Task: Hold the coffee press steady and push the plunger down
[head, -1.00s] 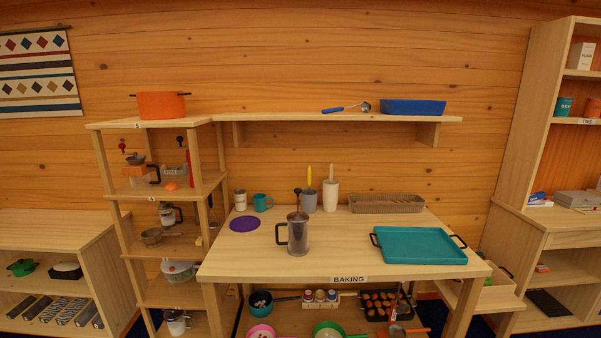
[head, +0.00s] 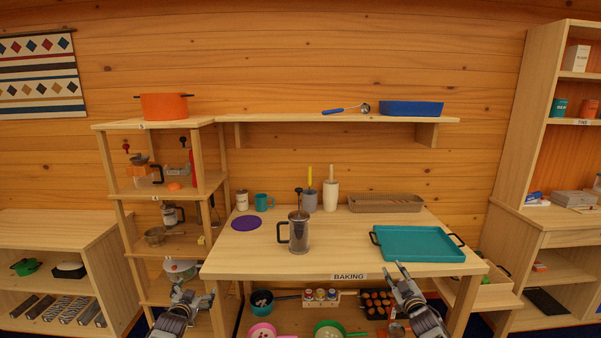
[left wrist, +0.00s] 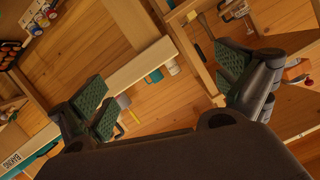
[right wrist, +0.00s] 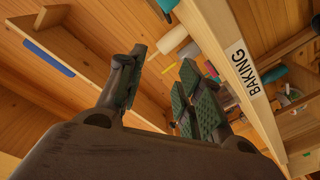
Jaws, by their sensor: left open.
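The coffee press (head: 299,236) stands upright on the table labelled BAKING, near its front middle. It has a grey body and a black handle on its left. Its plunger (head: 298,198) is raised, with a dark knob on a rod above the lid. My left gripper (head: 194,291) is open and empty, low in front of the shelf unit, left of the press. My right gripper (head: 397,270) is open and empty by the table's front edge, right of the press. The left wrist view shows the left fingers (left wrist: 165,85) wide apart; the right wrist view shows the right fingers (right wrist: 160,72) less apart.
On the table (head: 335,258) are a teal tray (head: 418,243) at right, a purple disc (head: 246,223) at left, and a teal mug (head: 263,201) and a brown basket (head: 386,203) at the back. An overhead shelf (head: 300,118) spans behind. The tabletop around the press is clear.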

